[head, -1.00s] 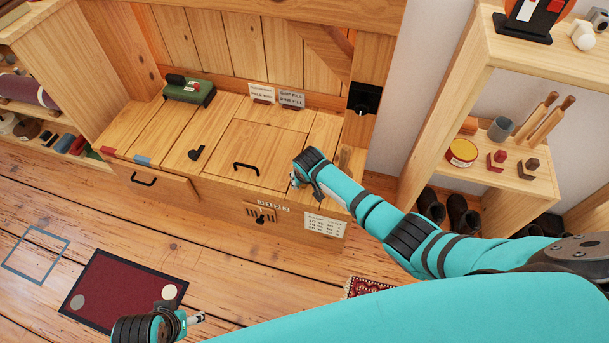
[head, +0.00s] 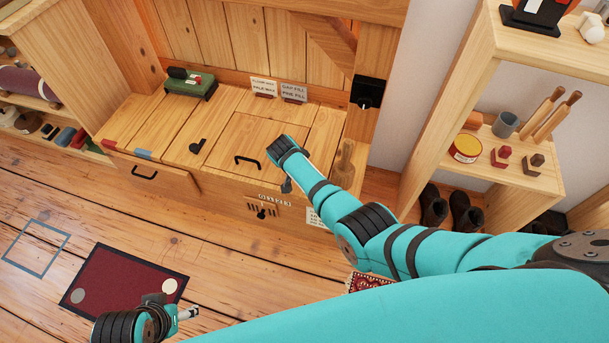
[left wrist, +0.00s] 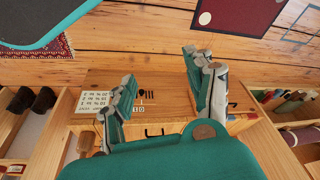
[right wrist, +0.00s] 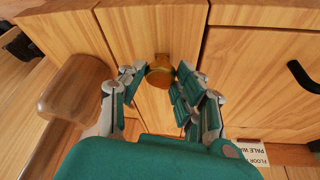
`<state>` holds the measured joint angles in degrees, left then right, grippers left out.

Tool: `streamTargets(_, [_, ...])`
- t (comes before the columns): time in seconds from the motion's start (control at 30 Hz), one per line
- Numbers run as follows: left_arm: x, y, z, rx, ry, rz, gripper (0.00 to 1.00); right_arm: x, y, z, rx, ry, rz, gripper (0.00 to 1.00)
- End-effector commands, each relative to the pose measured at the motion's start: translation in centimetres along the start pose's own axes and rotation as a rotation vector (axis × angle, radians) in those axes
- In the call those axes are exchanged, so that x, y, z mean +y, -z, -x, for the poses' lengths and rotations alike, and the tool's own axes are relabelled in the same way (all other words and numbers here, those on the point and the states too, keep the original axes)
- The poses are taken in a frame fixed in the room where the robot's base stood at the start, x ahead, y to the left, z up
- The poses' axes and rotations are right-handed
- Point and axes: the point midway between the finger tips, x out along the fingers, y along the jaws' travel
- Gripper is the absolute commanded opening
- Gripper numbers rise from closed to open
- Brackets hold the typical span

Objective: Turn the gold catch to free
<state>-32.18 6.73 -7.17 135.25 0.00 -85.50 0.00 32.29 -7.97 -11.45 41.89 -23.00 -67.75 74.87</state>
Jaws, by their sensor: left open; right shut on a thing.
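The gold catch (right wrist: 160,76) is a small round brass-coloured knob on the pale wooden bench, seen in the right wrist view. My right gripper (right wrist: 160,72) has one fingertip on each side of it and is shut on it. How far the catch is turned cannot be told. In the head view my right arm reaches over the bench's right part and hides the catch. My left gripper (head: 192,313) is open and empty, low over the floor in front of the bench; its spread fingers also show in the left wrist view (left wrist: 158,66).
A wooden mallet-like tool (head: 345,165) stands close beside my right gripper. The bench lid has a black handle (head: 247,160). A black lever (head: 197,147) and a green box (head: 190,86) are further left. A shelf unit (head: 495,180) stands right. Floor is open at front left.

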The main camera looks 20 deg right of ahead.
Motion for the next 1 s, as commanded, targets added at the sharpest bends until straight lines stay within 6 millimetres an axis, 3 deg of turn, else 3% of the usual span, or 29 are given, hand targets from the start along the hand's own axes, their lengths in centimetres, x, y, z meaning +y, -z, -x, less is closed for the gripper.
streamTargets(0.23, [-0.1,-0.1,1.5,0.006,0.002,0.001,0.55,-0.1,0.0,0.0,-0.001,-0.02,-0.055,0.0])
streamTargets(0.67, [-0.1,0.0,1.9,0.009,0.002,0.001,0.55,-0.1,0.1,0.0,0.0,-0.023,-0.064,0.0])
streamTargets(0.7, [-0.1,0.0,1.9,0.009,0.002,0.001,0.55,-0.1,0.1,0.0,0.0,-0.023,-0.064,0.33])
streamTargets(0.87, [-0.1,0.0,1.9,0.009,0.002,0.001,0.55,-0.1,0.1,0.0,0.0,-0.024,-0.064,0.54])
streamTargets(1.0, [-0.1,0.0,1.9,0.009,0.002,0.001,0.55,-0.1,0.1,0.0,0.0,-0.025,-0.063,0.54])
